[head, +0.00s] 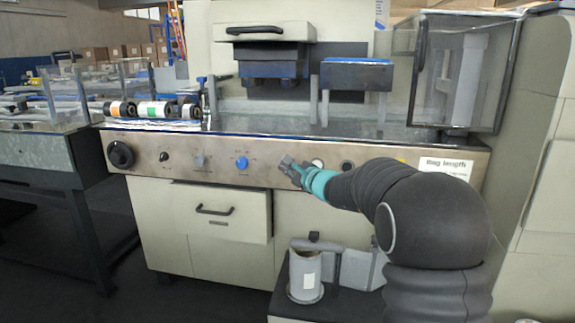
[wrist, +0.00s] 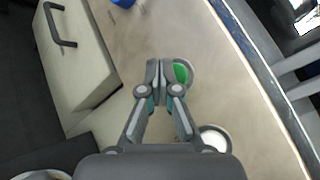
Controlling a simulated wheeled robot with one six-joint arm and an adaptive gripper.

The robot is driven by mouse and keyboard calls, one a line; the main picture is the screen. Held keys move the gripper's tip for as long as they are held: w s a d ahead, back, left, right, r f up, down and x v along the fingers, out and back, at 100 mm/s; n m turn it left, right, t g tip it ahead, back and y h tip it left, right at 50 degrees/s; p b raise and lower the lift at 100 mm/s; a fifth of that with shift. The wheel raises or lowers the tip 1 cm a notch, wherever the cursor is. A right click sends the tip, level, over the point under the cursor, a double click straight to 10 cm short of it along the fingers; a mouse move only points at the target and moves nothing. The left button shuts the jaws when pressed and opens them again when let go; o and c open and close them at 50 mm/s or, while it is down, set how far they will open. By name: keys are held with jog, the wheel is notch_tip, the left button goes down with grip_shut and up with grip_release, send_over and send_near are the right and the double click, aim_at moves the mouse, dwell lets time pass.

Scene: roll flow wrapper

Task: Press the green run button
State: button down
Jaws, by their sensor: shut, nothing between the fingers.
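The green run button (wrist: 181,73) sits in a round light ring on the metal control panel (head: 218,166). In the wrist view my gripper (wrist: 161,68) is shut and empty, with its fingertips over the left part of the button; whether they touch it I cannot tell. In the head view my gripper (head: 287,165) reaches the panel from the right, and the green button is hidden behind it.
A drawer with a black handle (head: 214,210) is below.

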jog(key=shift+w, duration=0.15)
dwell(0.4)
jog(key=shift+w+d, duration=0.1)
jog(key=shift+w, duration=0.2)
jog(key=shift+w+d, duration=0.1)
jog(key=shift+w, duration=0.3)
dwell(0.8)
jog(key=shift+s+b, duration=0.1)
jog(key=shift+b, duration=0.3)
jog(key=shift+s+a+b, duration=0.2)
jog(key=shift+s+b, duration=0.5)
jog(key=shift+s, duration=0.05)
jog(key=shift+s+a+b, duration=0.2)
jog(key=shift+s+b, duration=0.4)
jog(key=shift+s, duration=0.2)
jog(key=shift+s+a+b, duration=0.25)
jog(key=shift+s+b, duration=0.35)
jog(key=shift+s, duration=0.2)
jog(key=shift+s+a+b, duration=0.2)
jog(key=shift+s+b, duration=0.4)
jog(key=shift+s, duration=0.2)
